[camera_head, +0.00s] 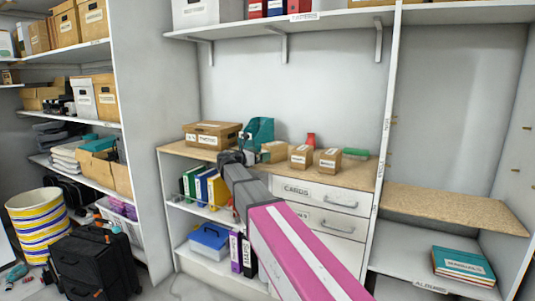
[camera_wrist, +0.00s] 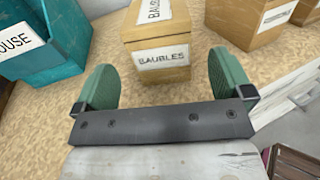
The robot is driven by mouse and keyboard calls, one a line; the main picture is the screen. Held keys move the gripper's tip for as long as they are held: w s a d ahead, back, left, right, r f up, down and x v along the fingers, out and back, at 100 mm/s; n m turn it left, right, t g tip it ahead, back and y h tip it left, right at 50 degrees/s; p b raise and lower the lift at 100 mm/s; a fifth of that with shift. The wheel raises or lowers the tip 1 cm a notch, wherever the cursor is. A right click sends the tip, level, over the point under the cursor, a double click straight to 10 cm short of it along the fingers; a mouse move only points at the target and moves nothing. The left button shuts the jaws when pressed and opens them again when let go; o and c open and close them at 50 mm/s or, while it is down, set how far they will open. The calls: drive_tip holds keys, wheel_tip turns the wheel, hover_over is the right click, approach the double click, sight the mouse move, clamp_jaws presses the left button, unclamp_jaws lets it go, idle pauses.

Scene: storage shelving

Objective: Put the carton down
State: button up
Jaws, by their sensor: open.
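A small brown carton labelled "BAUBLES" (camera_wrist: 152,27) stands upright on the wooden counter (camera_wrist: 40,120). In the head view the carton (camera_head: 276,149) is partly hidden behind my gripper (camera_head: 256,157). In the wrist view my gripper (camera_wrist: 162,72) is open, with one green finger left and one right of the carton's near end. Bare counter shows between the fingers and the carton's lower front, and nothing is clamped.
A teal magazine holder labelled "HOUSE" (camera_wrist: 50,45) stands close on the left. Another labelled carton (camera_wrist: 255,22) stands close on the right. In the head view, a larger lidded box (camera_head: 212,134), a red item (camera_head: 311,139) and a green item (camera_head: 356,153) share the counter.

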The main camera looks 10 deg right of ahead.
drive_tip(key=shift+v, duration=2.3)
drive_tip(key=shift+w, duration=0.1)
